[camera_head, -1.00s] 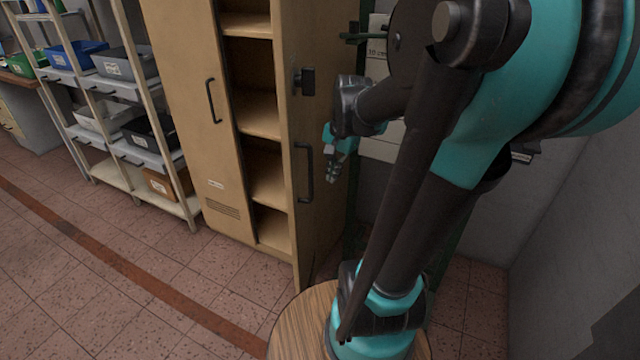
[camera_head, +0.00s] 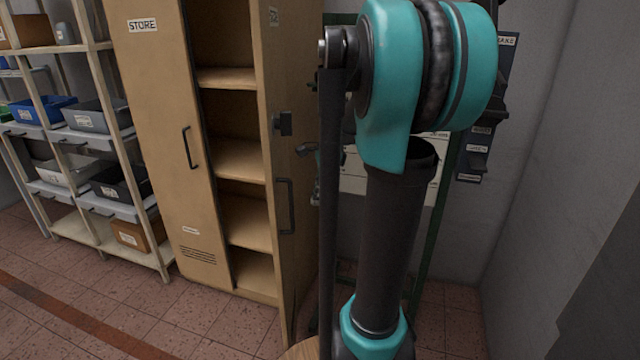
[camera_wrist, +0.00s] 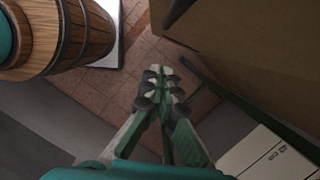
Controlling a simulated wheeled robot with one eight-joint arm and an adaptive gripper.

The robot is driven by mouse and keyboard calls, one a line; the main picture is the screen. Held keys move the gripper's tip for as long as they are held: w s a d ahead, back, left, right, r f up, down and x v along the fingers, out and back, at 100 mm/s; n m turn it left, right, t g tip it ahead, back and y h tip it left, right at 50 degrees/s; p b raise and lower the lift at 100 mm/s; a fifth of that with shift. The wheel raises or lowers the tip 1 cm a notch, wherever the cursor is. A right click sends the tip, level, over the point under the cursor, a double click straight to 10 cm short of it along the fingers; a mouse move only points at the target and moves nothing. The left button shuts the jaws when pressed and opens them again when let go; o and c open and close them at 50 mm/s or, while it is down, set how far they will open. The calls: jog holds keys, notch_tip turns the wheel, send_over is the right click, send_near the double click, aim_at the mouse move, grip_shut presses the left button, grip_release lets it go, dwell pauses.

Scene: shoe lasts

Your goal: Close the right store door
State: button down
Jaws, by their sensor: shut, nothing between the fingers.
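The tan store cabinet has a STORE sign on its left door (camera_head: 165,150), which is shut. The right store door (camera_head: 300,60) stands open, swung out toward me, with a dark handle (camera_head: 286,205) and a dark latch block (camera_head: 283,123). My gripper shows in the wrist view (camera_wrist: 160,85) with its fingers together and nothing between them. A brown panel (camera_wrist: 255,45), which looks like the door, is to the right of the fingers, apart from them. In the head view my arm hides most of the gripper, just right of the door.
A rack (camera_head: 95,110) with several bins stands left of the cabinet. A green frame (camera_head: 447,190) with white panels is behind my arm, with a grey wall (camera_head: 545,130) at right. A wooden barrel (camera_wrist: 75,35) is at upper left in the wrist view. Floor is clear before the cabinet.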

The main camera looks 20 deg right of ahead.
jog(key=shift+w+a+f, duration=0.1)
jog(key=shift+a+f, duration=0.25)
jog(key=shift+a, duration=0.4)
jog(key=shift+w+a+f, duration=0.1)
jog(key=shift+a+f, duration=0.3)
jog(key=shift+a, duration=0.4)
jog(key=shift+w+a+f, duration=0.1)
jog(key=shift+a+f, duration=0.25)
jog(key=shift+a, duration=0.4)
